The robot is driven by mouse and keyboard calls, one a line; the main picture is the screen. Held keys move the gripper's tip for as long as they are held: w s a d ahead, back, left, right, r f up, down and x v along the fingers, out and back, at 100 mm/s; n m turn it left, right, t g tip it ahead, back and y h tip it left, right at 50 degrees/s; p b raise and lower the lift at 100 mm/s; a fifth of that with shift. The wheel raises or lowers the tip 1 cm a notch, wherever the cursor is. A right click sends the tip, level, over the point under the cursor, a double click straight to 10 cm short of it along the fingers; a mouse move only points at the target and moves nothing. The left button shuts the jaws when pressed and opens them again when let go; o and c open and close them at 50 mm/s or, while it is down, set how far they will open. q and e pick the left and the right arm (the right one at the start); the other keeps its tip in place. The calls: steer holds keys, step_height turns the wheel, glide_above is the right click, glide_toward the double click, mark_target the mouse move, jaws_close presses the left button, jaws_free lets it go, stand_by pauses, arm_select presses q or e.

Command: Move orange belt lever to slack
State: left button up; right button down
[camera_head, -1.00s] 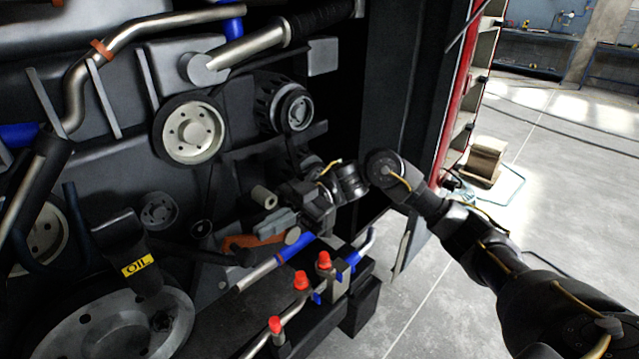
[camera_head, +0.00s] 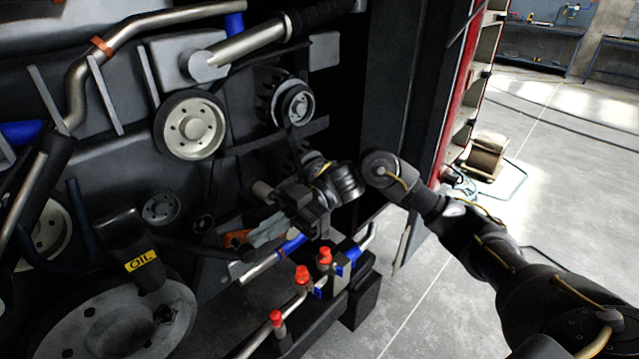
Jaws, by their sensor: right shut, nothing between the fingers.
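The orange belt lever (camera_head: 238,239) shows in the head view as a small orange piece low on the engine, largely hidden behind my right gripper. My right gripper (camera_head: 256,237) is at the end of the arm coming in from the right. Its fingers are shut with nothing between them, and their tips overlap the lever in the picture. I cannot tell whether they touch it. My left gripper is not in view.
Pulleys (camera_head: 190,126) sit above and left of the gripper. Red-capped valves (camera_head: 302,274) and a blue-sleeved pipe (camera_head: 290,246) lie below it. A black filter marked OIL (camera_head: 137,258) is at the left. Open floor (camera_head: 450,300) lies to the right.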

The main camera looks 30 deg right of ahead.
steer(key=w+d+r, duration=0.1)
steer(key=d+r, duration=0.1)
steer(key=d, duration=0.4)
steer(key=w+d+r+b, duration=0.1)
steer(key=w+d+r, duration=0.1)
steer(key=d, duration=0.4)
steer(key=shift+d, duration=0.4)
steer(key=shift+b, duration=0.3)
